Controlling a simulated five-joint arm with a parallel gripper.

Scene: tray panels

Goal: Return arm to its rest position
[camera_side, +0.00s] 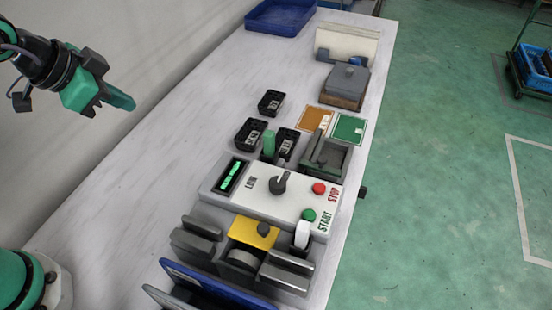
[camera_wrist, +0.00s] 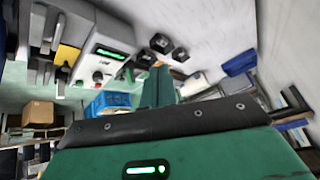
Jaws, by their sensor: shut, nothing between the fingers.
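My gripper (camera_side: 122,101) is green and dark, raised in the air at the upper left of the side view, over the left edge of the table and clear of everything on it. Its fingers are shut with nothing between them. In the wrist view the shut green fingers (camera_wrist: 158,86) point away over the workplace, which appears tilted and distant. My arm comes in from the left edge of the side view.
A white control panel (camera_side: 236,202) with a knob and red and green buttons stands on the white table (camera_side: 130,205). A blue tray (camera_side: 256,24) is at the far end. The table's left part is clear.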

